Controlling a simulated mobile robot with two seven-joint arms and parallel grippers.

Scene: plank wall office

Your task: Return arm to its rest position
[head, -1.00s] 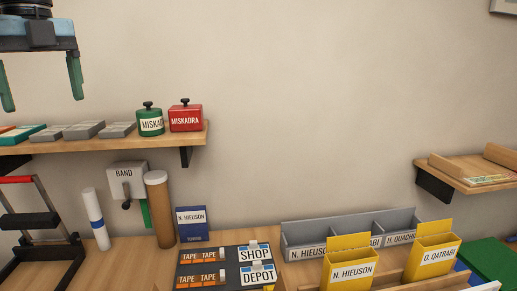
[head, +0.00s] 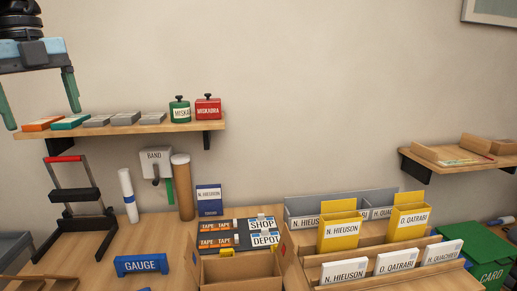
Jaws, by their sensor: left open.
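My left gripper (head: 40,106) hangs at the upper left in the head view, in front of the wall and near the left end of the wall shelf (head: 150,127). Its two green fingers point down and stand wide apart with nothing between them. My right arm and gripper do not show.
The left shelf holds grey blocks, a green tin (head: 180,110) and a red tin (head: 208,107). Below are a black stand (head: 75,195), a brown tube (head: 182,187), a blue gauge block (head: 142,264), a cardboard box (head: 240,272) and yellow holders (head: 340,232). The middle wall is clear.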

